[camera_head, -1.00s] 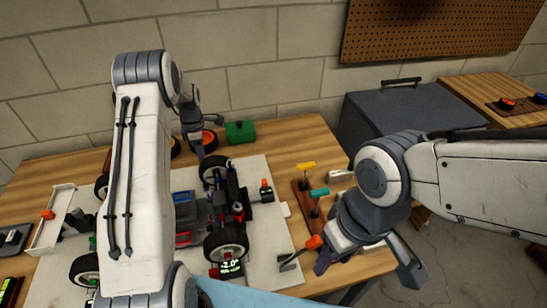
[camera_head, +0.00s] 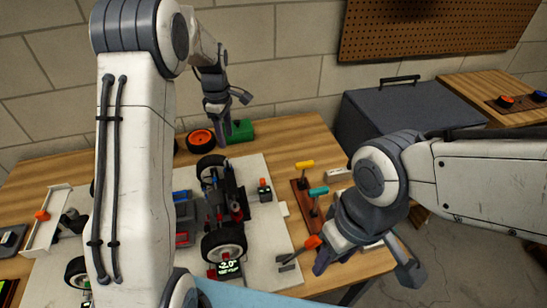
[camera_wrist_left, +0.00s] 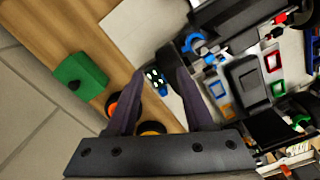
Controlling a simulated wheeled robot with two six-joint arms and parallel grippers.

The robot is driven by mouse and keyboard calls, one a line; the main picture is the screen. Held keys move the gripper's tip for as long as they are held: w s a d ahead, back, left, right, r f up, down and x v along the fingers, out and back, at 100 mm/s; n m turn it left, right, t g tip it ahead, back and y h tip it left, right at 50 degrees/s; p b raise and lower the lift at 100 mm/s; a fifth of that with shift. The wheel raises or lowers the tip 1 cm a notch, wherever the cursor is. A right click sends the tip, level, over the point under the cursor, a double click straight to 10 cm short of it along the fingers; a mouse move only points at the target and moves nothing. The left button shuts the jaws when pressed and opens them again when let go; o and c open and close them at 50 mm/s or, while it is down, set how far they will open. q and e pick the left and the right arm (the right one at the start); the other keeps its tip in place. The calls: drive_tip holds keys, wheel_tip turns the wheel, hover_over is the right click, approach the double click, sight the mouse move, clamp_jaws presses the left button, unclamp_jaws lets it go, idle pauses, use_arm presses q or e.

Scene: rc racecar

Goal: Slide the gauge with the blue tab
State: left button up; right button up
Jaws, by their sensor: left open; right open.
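In the left wrist view a small dark gauge with pale lit marks and a blue part, which looks like the blue tab (camera_wrist_left: 163,91), shows between my fingertips. I cannot tell its distance from them; I cannot make it out in the head view. My left gripper (camera_head: 232,118) is open and empty, above the back of the table in front of a green box (camera_head: 241,131). It also shows in the left wrist view (camera_wrist_left: 159,78). My right gripper (camera_head: 364,264) is open at the table's front right, beside an orange-tipped tool (camera_head: 313,242).
The RC car's chassis (camera_head: 231,192) stands on a pale board (camera_head: 272,222). A gauge display (camera_head: 229,268) with a red tab sits by its near wheel (camera_head: 224,245). An orange-hubbed wheel (camera_head: 200,139) lies behind. Yellow- and teal-handled tools (camera_head: 318,191) stand in a wooden rack.

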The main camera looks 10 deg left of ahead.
use_arm(q)
drive_tip(key=s+d+r+m, duration=0.3)
drive_tip(key=s+d+m, duration=0.2)
drive_tip(key=d, duration=0.3)
drive_tip(key=s+d+r+m, duration=0.3)
drive_tip(key=s+d+m, duration=0.3)
drive_tip(key=s+d, duration=0.1)
drive_tip(key=shift+s+d, duration=0.4)
drive_tip(key=shift+d, duration=0.5)
drive_tip(key=w+a+f+n+p, duration=0.2)
drive_tip(key=w+a+f+n, duration=0.1)
drive_tip(key=w+a+n, duration=0.55)
drive_tip(key=w+a+f+n, duration=0.1)
drive_tip(key=a+f+n, duration=0.1)
drive_tip(key=a, duration=0.4)
drive_tip(key=w+a+f+n+p, duration=0.1)
drive_tip(key=w+a+f+n, duration=0.1)
drive_tip(key=a, duration=0.5)
drive_tip(key=w+a+f+n, duration=0.2)
drive_tip(key=a+f+n, duration=0.2)
drive_tip(key=a, duration=0.2)
drive_tip(key=shift+a, duration=0.35)
drive_tip(key=shift+a+f, duration=0.15)
drive_tip(key=shift+f, duration=0.2)
wheel_tip(320, 180, down, 10)
drive_tip(key=shift+r+p, duration=0.1)
drive_tip(key=shift+p, duration=0.85)
